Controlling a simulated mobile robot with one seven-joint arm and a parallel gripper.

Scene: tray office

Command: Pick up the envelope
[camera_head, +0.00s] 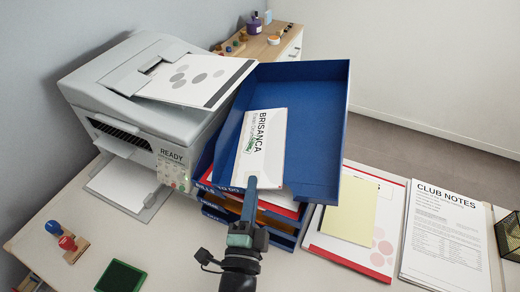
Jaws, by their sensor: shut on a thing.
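The envelope (263,140) is white with the dark word BRISANCA and a small green mark. It lies lengthwise over the blue top tray (318,92), its near end at the tray's open front. My gripper (251,182) comes from below in the picture and is shut on the envelope's near end. The fingertips are small and partly merge with the blue behind them. I cannot tell whether the envelope touches the tray floor or hangs just above it.
A printer (150,110) with a sheet on its lid stands close left of the trays. Lower trays with papers sit beneath. A yellow sheet (350,208), the Club Notes page (445,235) and a black mesh holder (508,236) are right. Stamps (62,237) and a green pad (121,277) are front left.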

